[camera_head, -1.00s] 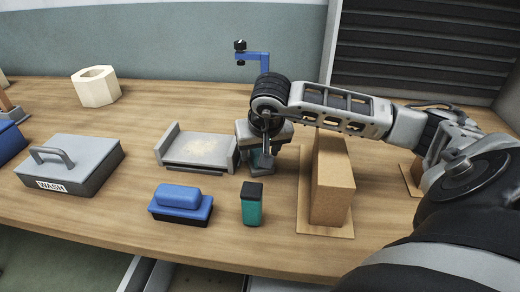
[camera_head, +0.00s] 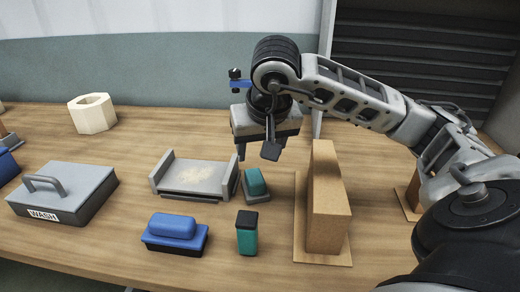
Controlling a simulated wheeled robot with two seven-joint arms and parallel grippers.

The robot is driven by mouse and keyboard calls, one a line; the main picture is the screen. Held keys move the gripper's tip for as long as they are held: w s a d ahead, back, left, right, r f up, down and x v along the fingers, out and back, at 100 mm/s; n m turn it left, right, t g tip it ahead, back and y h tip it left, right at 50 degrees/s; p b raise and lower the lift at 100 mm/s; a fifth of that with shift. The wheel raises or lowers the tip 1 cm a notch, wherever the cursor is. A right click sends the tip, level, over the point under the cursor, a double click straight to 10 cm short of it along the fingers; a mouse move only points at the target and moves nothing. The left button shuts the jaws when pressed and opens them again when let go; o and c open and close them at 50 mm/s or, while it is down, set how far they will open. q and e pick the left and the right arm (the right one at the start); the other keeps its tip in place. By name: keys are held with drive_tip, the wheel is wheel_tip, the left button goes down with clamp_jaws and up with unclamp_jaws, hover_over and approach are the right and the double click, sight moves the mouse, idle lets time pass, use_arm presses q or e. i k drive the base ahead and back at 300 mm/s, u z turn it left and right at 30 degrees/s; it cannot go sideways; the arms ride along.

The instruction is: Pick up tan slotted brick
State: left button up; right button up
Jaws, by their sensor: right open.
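A tall tan block (camera_head: 328,212) stands upright on a thin tan board (camera_head: 322,258) right of centre. I cannot make out a slot in it from this side. My right gripper (camera_head: 257,150) hangs in the air to the left of and behind the tan block, fingers pointing down. It is open with nothing between its fingers and is apart from the block. Its arm comes in from the right and passes behind and above the block. My left gripper is not in view.
Below the gripper is a small grey block with a teal top (camera_head: 256,183). Nearby are a grey tray (camera_head: 196,178), a blue sponge-like block (camera_head: 175,232) and a teal bottle-like piece (camera_head: 247,233). A grey WASH box (camera_head: 66,190) and cream hollow piece (camera_head: 92,114) stand left.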

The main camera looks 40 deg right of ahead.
sight(329, 216)
drive_tip(key=k, duration=1)
